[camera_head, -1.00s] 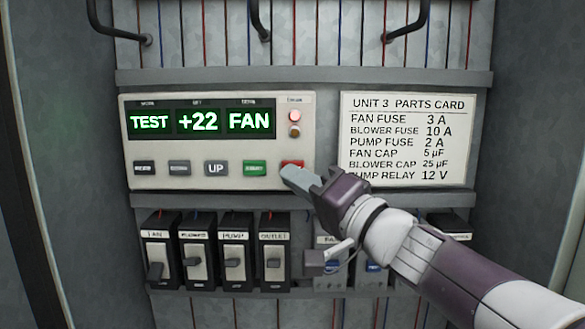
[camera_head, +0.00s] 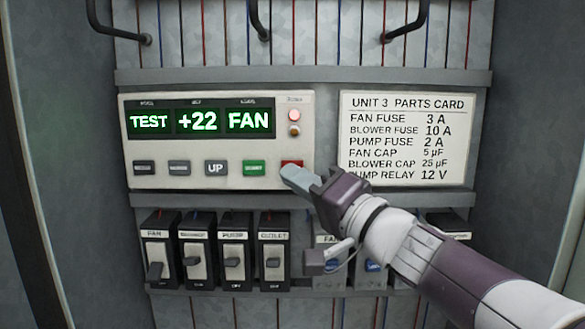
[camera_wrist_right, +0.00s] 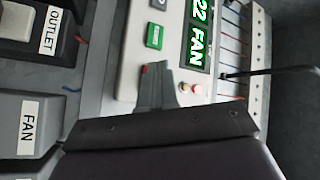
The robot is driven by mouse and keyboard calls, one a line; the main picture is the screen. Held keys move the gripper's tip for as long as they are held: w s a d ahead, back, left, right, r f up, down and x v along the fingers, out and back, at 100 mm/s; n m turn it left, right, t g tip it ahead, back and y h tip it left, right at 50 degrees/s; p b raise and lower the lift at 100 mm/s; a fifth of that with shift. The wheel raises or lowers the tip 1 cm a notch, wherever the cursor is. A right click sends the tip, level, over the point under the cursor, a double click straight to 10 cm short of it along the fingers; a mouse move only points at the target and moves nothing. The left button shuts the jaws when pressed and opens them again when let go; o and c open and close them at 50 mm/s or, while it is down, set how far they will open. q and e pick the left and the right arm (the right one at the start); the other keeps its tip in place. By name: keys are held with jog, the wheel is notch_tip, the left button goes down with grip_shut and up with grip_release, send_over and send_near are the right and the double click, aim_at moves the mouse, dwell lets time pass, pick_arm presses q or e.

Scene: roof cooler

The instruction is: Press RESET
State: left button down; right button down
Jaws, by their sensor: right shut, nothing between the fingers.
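The control panel (camera_head: 225,140) is a pale box with green displays reading TEST, +22 and FAN. Its button row holds dark buttons, a green button (camera_head: 254,168) and a red button (camera_head: 292,162) at the right end. The red button's label is too covered to read; no legible RESET shows. My right gripper (camera_head: 288,172) is shut and empty, its fingertips overlapping the red button's lower part. In the right wrist view a sliver of the red button (camera_wrist_right: 144,69) shows beside the fingertips (camera_wrist_right: 152,68). Whether they touch it I cannot tell. My left gripper is not in view.
Below the panel stand several breaker switches (camera_head: 233,252), the left ones labelled FAN, a blurred name, PUMP and OUTLET. A parts card (camera_head: 407,140) is at the right, partly behind my right gripper. Black handles (camera_head: 262,22) hang at the top.

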dwell(0.6)
jog(key=shift+w+p, duration=0.4)
jog(key=shift+w, duration=0.05)
jog(key=shift+w+p, duration=0.3)
jog(key=shift+p, duration=0.05)
dwell(0.4)
jog(key=shift+s, duration=0.1)
dwell(0.3)
jog(key=shift+s, duration=0.7)
